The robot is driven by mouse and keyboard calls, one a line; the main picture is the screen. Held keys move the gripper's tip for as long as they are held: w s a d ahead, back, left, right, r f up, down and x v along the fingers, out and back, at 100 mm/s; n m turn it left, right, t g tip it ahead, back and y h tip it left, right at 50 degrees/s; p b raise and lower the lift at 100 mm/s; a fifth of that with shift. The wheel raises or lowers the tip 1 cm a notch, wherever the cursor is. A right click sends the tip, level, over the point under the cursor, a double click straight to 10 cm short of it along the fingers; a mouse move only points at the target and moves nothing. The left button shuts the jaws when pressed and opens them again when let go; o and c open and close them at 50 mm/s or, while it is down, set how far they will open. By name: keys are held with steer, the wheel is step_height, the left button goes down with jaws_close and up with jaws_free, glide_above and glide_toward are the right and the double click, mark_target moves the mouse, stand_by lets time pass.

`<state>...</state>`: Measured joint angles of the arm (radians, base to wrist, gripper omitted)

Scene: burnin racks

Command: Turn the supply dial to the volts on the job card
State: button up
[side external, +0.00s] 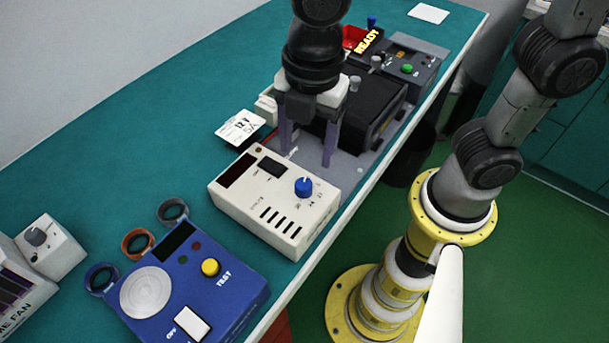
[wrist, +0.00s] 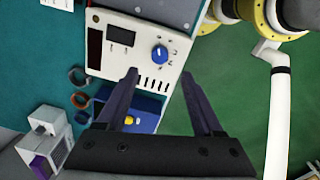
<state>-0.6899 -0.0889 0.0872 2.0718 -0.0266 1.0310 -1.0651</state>
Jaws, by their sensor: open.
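The supply is a cream box (side external: 232,193) with a dark display, a black rocker switch, slots and a blue dial (side external: 303,187). The dial's white pointer line points up, towards the box's far edge; its scale is too small to read. In the wrist view the dial (wrist: 159,54) lies just beyond my fingertips. The job card (side external: 240,128) stands behind the supply and reads 12 V, 5A. My gripper (side external: 307,157) is open and empty, fingers pointing down, above the supply's far edge and apart from the dial.
A blue tester (side external: 190,285) with a yellow TEST button and a metal disc stands at the front left, several coloured rings beside it.

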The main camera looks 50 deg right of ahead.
mark_target(304, 183)
steer(key=f, duration=0.8)
steer(key=shift+w+f, duration=0.2)
steer(key=shift+f, duration=0.1)
steer(key=shift+c, duration=0.2)
jaws_close()
